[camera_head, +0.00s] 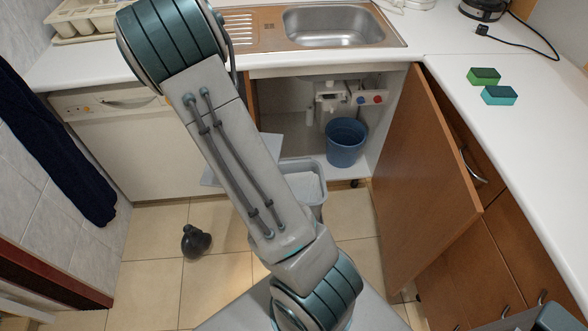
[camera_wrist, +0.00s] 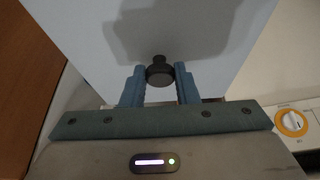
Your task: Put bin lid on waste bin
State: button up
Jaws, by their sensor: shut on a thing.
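The bin lid (camera_wrist: 90,50) is a flat, pale blue-grey panel with a dark round knob (camera_wrist: 159,72). My gripper (camera_wrist: 160,76) has its two blue fingers shut on the knob. In the head view the lid's edges (camera_head: 213,174) show on both sides of my arm, which hides my gripper and the knob. The waste bin (camera_head: 313,190) looks to be the grey, open-topped bin on the floor before the open cabinet, partly hidden by my arm. The lid is to the left of its opening and appears tilted; its exact height cannot be told.
A blue bucket (camera_head: 346,142) stands inside the sink cabinet. The cabinet door (camera_head: 430,190) is open on the right. A dark, rounded object (camera_head: 195,242) lies on the floor at left. Two sponges (camera_head: 484,77) lie on the right counter. A white appliance (camera_head: 125,150) stands left of the cabinet.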

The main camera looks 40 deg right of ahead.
jog(key=s+d+f+m+g+b, duration=0.2)
jog(key=d+f+m+g+b, duration=0.3)
jog(key=d+f+m+b, duration=0.8)
jog(key=d+m+b, duration=0.2)
jog(key=d+b, duration=0.2)
jog(key=b, duration=0.2)
jog(key=shift+s+d+f+g+h, duration=0.2)
jog(key=shift+s+f+g+h, duration=0.1)
jog(key=shift+s+h, duration=0.1)
notch_tip(320, 180, down, 9)
jog(key=b, duration=0.6)
jog(key=shift+f+b, duration=0.2)
jog(key=shift+b, duration=0.1)
jog(key=o, duration=1.1)
jog(key=shift+o, duration=0.2)
